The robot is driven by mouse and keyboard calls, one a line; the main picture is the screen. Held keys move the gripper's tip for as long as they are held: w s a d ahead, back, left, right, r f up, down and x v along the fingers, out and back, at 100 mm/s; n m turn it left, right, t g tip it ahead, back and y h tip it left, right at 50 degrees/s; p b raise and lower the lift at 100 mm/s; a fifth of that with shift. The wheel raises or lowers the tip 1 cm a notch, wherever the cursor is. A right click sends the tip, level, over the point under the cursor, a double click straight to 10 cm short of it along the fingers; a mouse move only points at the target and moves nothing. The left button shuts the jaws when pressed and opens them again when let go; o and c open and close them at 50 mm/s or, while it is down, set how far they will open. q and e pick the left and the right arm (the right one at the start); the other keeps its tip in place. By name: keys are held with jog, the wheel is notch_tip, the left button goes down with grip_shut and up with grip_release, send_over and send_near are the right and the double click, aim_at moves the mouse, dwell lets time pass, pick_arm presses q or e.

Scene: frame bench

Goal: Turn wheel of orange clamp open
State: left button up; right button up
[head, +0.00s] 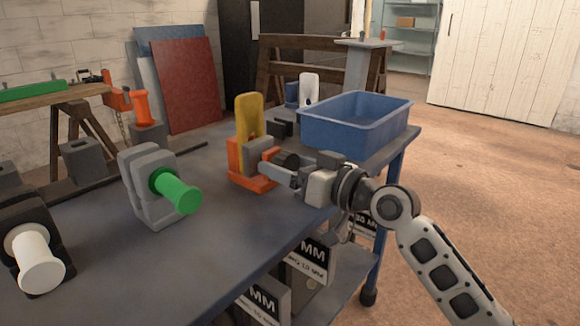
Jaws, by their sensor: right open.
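The orange clamp (238,168) stands on the blue bench near its right end, with a yellow upright piece (248,118) and a grey block in it. A dark wheel (289,160) shows on its right side, partly hidden by my gripper. My right gripper (284,172) comes in from the right with its fingers at this wheel. It is open; whether the fingers touch the wheel I cannot tell. My left gripper is not in view.
A grey clamp with a green wheel (178,192) and a dark clamp with a white wheel (38,262) stand left on the bench (215,232). A blue bin (355,132) sits behind my right gripper. Labelled boxes (310,262) lie below the bench.

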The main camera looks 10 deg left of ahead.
jog(key=c, duration=1)
pick_arm(q)
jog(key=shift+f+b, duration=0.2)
jog(key=shift+b, duration=0.1)
pick_arm(e)
jog(key=shift+o, duration=0.2)
jog(key=shift+f, duration=0.1)
